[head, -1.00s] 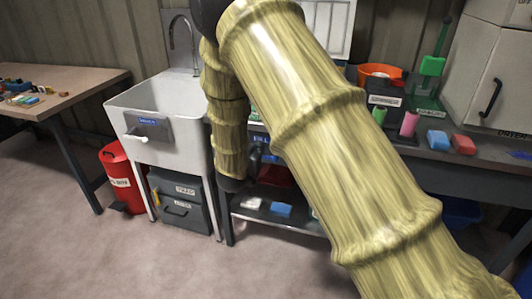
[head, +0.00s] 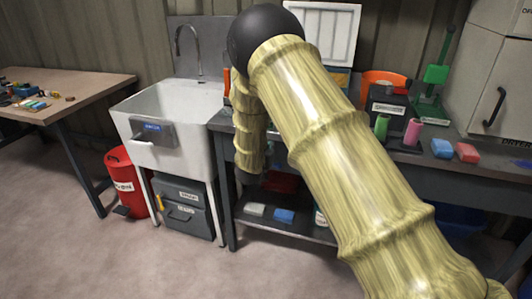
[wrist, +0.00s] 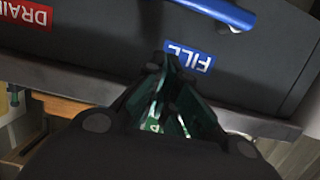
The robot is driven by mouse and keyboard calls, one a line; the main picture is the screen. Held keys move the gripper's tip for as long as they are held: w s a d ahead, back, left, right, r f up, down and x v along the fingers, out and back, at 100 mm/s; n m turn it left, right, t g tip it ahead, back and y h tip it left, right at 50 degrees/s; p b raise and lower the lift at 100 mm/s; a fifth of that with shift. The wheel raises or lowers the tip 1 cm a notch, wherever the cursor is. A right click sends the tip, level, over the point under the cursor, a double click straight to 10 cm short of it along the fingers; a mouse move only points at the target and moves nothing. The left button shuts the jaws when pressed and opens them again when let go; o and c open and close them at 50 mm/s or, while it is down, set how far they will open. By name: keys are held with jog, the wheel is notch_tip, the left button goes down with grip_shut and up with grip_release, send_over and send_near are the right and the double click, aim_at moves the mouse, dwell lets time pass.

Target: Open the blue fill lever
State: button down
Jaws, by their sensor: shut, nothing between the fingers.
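The blue lever (wrist: 218,12) crosses the top of the wrist view, on a dark panel (wrist: 110,42). A blue FILL label (wrist: 188,56) is on the panel just below it. A red DRAIN label (wrist: 27,12) is at the upper left. My gripper (wrist: 172,72) is shut and empty, its fingertips by the lower edge of the FILL label, apart from the lever in the picture. I cannot tell whether the tips touch the panel. In the head view my arm hides the blue lever, the panel and most of my gripper.
A sink (head: 172,110) with a grey box on its front stands left of my arm. The bench right of my arm holds an orange bucket (head: 384,78), pink (head: 412,132) and green rolls, and blue and red blocks. A red bin (head: 124,178) stands on the floor; front floor is clear.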

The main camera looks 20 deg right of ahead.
jog(key=shift+f, duration=2.05)
